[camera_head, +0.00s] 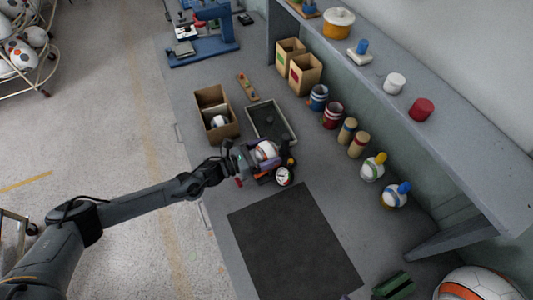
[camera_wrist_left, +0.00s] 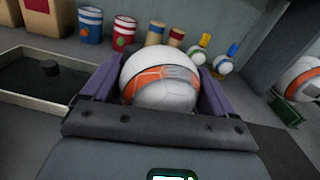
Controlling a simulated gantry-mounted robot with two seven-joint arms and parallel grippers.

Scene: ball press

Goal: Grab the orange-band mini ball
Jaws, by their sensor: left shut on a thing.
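In the left wrist view the ball (camera_wrist_left: 162,85) fills the middle, between two dark purple fingers. My left gripper (camera_head: 270,160) is shut on it; the gripper also frames the ball in the left wrist view (camera_wrist_left: 160,88). The ball's lower part is hidden by the gripper body. I cannot tell whether the ball touches the table. My right gripper is not in view.
A grey tray (camera_head: 290,134) lies behind the gripper, and a cardboard box (camera_head: 231,131) with a ball stands to its left. A round dial (camera_head: 284,176) shows by the gripper. A dark mat (camera_head: 295,245) is bare in front. Balls, cans and a shelf line the right.

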